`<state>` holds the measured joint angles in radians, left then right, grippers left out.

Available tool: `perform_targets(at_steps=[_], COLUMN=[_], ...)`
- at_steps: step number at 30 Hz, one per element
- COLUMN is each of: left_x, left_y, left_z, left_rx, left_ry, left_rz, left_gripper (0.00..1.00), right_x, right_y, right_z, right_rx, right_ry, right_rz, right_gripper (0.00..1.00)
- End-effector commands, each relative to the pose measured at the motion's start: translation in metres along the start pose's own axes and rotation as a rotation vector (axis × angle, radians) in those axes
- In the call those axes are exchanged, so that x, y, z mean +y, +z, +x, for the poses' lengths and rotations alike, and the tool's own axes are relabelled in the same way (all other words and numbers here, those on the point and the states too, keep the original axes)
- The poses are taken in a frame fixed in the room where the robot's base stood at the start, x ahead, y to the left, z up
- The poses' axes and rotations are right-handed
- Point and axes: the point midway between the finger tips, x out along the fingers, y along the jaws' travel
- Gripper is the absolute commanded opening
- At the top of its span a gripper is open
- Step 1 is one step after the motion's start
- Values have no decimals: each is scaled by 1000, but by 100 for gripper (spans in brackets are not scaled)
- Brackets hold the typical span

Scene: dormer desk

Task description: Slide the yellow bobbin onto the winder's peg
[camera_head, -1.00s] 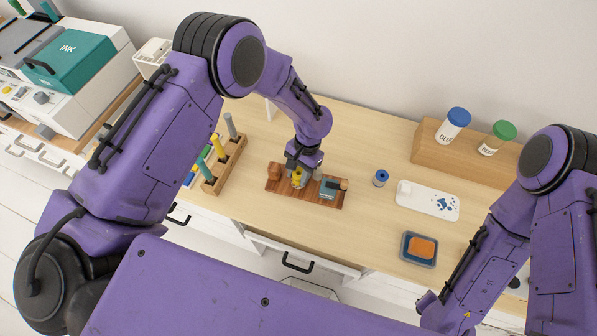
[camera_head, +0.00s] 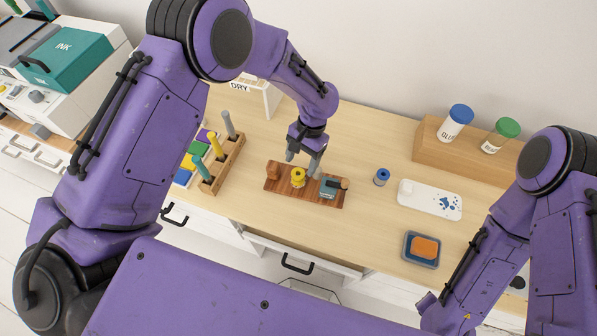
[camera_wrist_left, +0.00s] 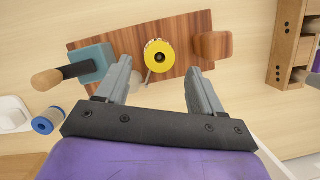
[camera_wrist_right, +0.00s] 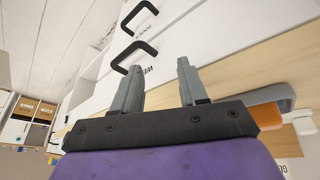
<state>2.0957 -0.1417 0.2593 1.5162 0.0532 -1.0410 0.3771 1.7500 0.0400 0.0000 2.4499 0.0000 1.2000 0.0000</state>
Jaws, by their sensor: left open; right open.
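The yellow bobbin (camera_head: 298,177) sits on the winder's dark wooden base (camera_head: 331,201), between a brown wooden block (camera_head: 273,171) and a teal block with a wooden handle (camera_head: 328,188). In the left wrist view the bobbin (camera_wrist_left: 159,44) shows its top face with a dark centre; whether the peg passes through it I cannot tell. A thin pale rod or strand shows below it. My left gripper (camera_head: 302,165) is open and empty, above and behind the bobbin, apart from it. My right gripper (camera_wrist_right: 159,65) is open and empty, away from the winder, with drawers beyond it.
A wooden rack (camera_head: 233,160) with several coloured pegs or spools stands left of the winder. A blue-topped spool (camera_head: 381,177), a white plate (camera_head: 430,200) and a tray with an orange pad (camera_head: 425,247) lie to the right.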

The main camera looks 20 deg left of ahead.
Motion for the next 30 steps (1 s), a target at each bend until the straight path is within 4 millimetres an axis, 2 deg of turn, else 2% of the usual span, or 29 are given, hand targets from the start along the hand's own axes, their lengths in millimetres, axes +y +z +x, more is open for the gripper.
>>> perform_targets(at_steps=[4, 9, 30], left_x=[0, 0, 0], left_y=[-1, 0, 0], left_z=[-30, -48, -50], left_rx=[3, 0, -2], left_ry=[0, 0, 0], left_rz=[0, 0, 0], left_gripper=[67, 67, 67], right_x=[-1, -1, -1], right_y=[4, 4, 4], right_z=[8, 10, 10], right_rx=[0, 0, 0], right_ry=[0, 0, 0], right_rz=[0, 0, 0], right_gripper=[43, 43, 43])
